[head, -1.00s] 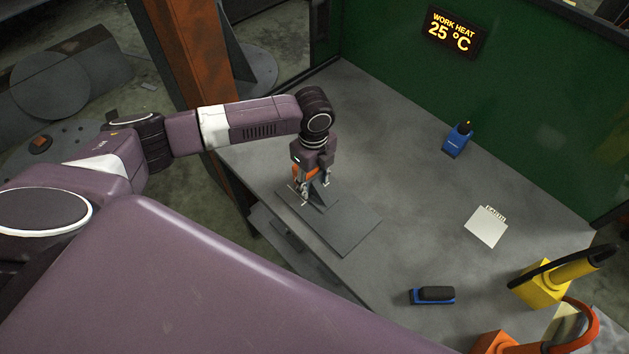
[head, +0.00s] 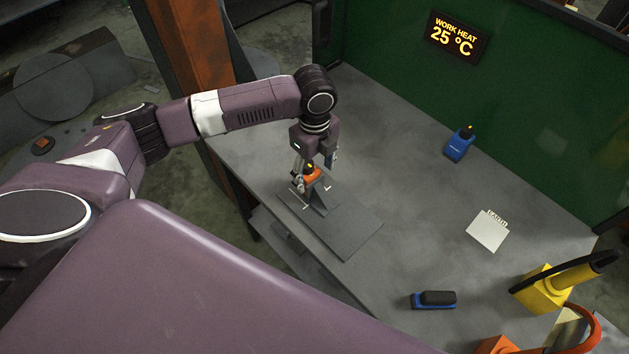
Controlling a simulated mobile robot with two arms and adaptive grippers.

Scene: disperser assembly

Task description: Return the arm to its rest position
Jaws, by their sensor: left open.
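My left arm (head: 250,108) comes in from the left and reaches over the table. Its left gripper (head: 315,166) points down and is open, just above a small orange part with a yellow top (head: 312,174). That part sits on a dark grey stand (head: 318,197) on a flat grey plate (head: 347,235). I cannot tell whether a finger still touches the part. My right gripper is not in view.
The grey table (head: 400,130) has a blue device (head: 459,144), a white notepad (head: 488,231) and a blue-and-black block (head: 434,300). Yellow equipment (head: 543,289) and orange equipment (head: 497,345) stand at lower right. A green wall (head: 540,110) with a "25 °C" display (head: 458,36) closes the back.

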